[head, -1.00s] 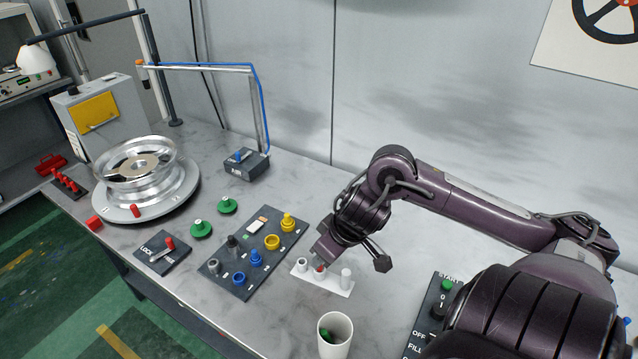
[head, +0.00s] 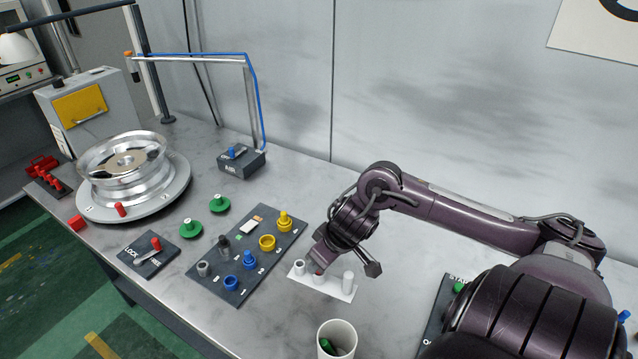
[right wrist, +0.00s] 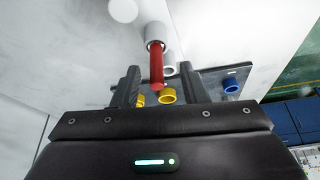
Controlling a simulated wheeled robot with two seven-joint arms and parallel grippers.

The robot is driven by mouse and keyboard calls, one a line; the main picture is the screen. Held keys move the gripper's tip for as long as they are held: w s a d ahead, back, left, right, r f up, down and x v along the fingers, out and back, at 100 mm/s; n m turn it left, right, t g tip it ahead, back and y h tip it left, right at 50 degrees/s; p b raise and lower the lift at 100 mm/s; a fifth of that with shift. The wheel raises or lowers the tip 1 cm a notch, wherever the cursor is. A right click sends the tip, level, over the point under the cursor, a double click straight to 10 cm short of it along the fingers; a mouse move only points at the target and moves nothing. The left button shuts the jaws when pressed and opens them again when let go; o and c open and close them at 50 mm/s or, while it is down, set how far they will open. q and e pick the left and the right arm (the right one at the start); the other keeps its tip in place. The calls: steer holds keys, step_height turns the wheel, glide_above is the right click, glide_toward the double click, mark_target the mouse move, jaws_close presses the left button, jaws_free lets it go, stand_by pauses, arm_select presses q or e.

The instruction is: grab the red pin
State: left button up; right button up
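A white holder (head: 335,290) with several upright posts stands on the table in the head view. The red pin (head: 317,271) shows as a small red spot at its middle post, mostly hidden by my right gripper (head: 318,258). In the right wrist view the red pin (right wrist: 156,68) sticks out of a pale sleeve (right wrist: 155,35) and lies between the two dark fingers of my right gripper (right wrist: 160,85). The fingers are apart, with a visible gap on each side of the pin. My left gripper is not in view.
A white cup (head: 338,338) with a green piece inside stands in front of the holder. A dark board (head: 232,285) with blue, yellow and grey parts lies to the left. A silver wheel (head: 125,165) sits further left. The wall is behind.

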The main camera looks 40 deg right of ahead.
steer(key=x, duration=0.3)
steer(key=shift+w+d+f, duration=0.15)
steer(key=shift+d, duration=0.1)
steer(key=shift+a, duration=0.1)
steer(key=shift+c, duration=0.3)
jaws_close()
